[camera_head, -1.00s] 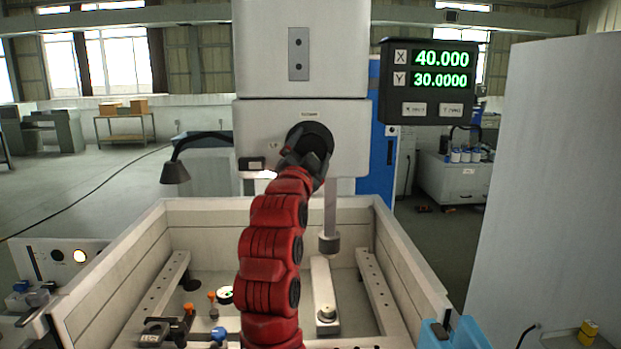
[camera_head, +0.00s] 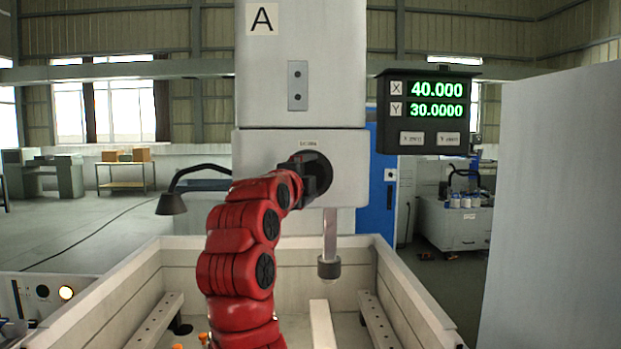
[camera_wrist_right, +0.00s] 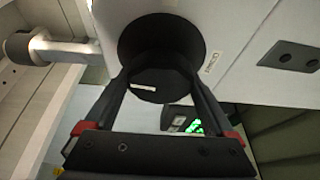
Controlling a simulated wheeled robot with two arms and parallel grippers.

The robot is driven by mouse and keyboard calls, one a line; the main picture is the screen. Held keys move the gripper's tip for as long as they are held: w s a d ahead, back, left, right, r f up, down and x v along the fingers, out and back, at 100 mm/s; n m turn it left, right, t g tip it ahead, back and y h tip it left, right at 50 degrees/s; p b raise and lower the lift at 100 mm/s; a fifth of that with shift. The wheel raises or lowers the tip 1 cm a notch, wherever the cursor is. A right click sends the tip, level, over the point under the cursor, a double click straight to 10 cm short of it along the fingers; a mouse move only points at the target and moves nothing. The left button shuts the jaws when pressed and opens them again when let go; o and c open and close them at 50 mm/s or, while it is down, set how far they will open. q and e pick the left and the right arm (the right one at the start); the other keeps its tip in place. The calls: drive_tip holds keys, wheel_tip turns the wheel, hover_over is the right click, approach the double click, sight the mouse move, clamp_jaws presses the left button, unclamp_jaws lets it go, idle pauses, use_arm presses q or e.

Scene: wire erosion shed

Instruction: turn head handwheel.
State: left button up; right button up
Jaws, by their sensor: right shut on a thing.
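The head handwheel (camera_head: 323,178) is a black round wheel on the front of the white machine head (camera_head: 352,165). In the right wrist view the handwheel (camera_wrist_right: 165,48) shows a wide black disc with a smaller black hub and a short white mark. My right gripper (camera_head: 306,180), on the red arm, is at the wheel and hides part of it in the head view. In the right wrist view its two fingers (camera_wrist_right: 160,80) lie on either side of the hub, shut on it. My left gripper is not in view.
A spindle with a dark end (camera_head: 329,268) hangs below the head over the open tank (camera_head: 285,258). A lamp (camera_head: 171,203) stands left. A pale panel (camera_head: 560,200) fills the right side.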

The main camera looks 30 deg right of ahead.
idle(0.4)
drive_tip(key=o, duration=1)
drive_tip(key=shift+a, duration=0.1)
drive_tip(key=shift+o, duration=0.4)
drive_tip(key=shift+w, duration=0.2)
drive_tip(key=b+v, duration=0.3)
drive_tip(key=v, duration=1.4)
drive_tip(key=shift+s+a+r, duration=0.15)
drive_tip(key=shift+s+r, duration=0.05)
